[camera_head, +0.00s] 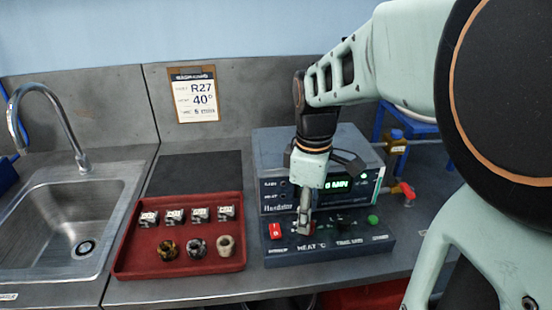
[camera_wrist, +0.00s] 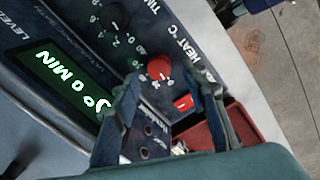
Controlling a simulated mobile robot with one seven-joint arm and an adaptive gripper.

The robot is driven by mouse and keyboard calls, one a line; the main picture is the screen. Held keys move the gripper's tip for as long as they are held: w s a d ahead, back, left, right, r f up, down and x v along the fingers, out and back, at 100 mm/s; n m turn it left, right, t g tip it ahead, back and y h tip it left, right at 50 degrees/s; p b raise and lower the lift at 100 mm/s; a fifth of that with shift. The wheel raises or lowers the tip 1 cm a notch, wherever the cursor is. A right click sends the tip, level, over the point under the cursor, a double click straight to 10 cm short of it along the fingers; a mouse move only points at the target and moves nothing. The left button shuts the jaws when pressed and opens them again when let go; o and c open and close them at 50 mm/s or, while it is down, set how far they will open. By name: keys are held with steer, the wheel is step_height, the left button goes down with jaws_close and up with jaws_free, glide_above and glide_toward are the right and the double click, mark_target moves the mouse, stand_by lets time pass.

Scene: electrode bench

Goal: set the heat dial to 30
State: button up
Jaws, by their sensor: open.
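The heat dial (camera_wrist: 160,67) is a red round knob beside the "HEAT °C" lettering in the wrist view. Its pointer setting is too small to read. My gripper (camera_wrist: 160,77) is open, and its two fingertips appear on either side of the red knob. I cannot tell whether they touch it. In the head view my gripper (camera_head: 305,220) points down over the control box (camera_head: 330,254), just above the "HEAT °C" label, and hides the dial. The lit green display (camera_head: 338,183) ends in "0 MIN"; it also shows in the wrist view (camera_wrist: 66,80).
A black time dial (camera_wrist: 115,16) and a red switch (camera_wrist: 183,102) flank the heat dial. A green button (camera_head: 373,219) is at the right. A red tray (camera_head: 125,262) with several small parts stands left. A wall card (camera_head: 193,94) reads R27 and 40°.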

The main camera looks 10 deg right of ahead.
steer(key=shift+w+f+b, duration=0.1)
steer(key=shift+f+b, duration=0.65)
steer(key=shift+f, duration=0.65)
steer(key=shift+c, duration=0.3)
jaws_close()
